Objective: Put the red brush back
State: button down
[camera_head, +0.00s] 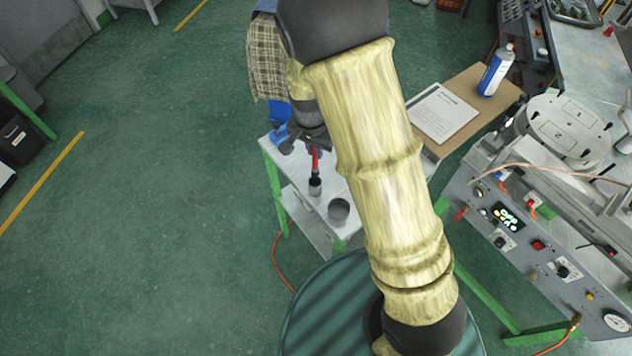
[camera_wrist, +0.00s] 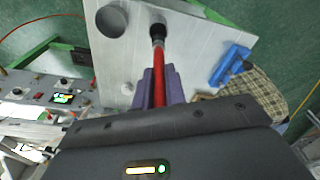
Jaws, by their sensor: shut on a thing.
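The red brush (camera_head: 315,168) has a red handle and a dark and pale head that points down in the head view. It also shows in the wrist view (camera_wrist: 159,62), its handle running between purple fingers. My gripper (camera_wrist: 158,88) is shut on the red handle. In the head view my arm hides most of my gripper. The brush head is over the small pale table, near a grey round cup (camera_head: 339,209). The cup also shows in the wrist view (camera_wrist: 111,20), beside the brush head and apart from it. I cannot tell how high the brush is above the table.
The small table (camera_head: 297,204) has green legs. A blue object (camera_wrist: 230,65) and plaid cloth (camera_wrist: 255,93) lie near its edge. A board with a paper (camera_head: 443,112) and a spray can (camera_head: 496,70) stand to the right, beside the control machine (camera_head: 540,240).

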aim_at(314, 166)
jog(key=shift+w+f+p, duration=0.1)
jog(key=shift+f+p, duration=0.55)
jog(key=shift+f, duration=2)
jog(key=shift+f, duration=0.1)
notch_tip(314, 166, down, 4)
jog(key=shift+r+p, duration=0.25)
jog(key=shift+p, duration=0.55)
jog(key=shift+f, duration=0.2)
jog(key=shift+f, duration=0.2)
jog(key=c, duration=1.4)
grip_release()
jog(key=shift+c, duration=0.2)
jog(key=shift+r, duration=0.3)
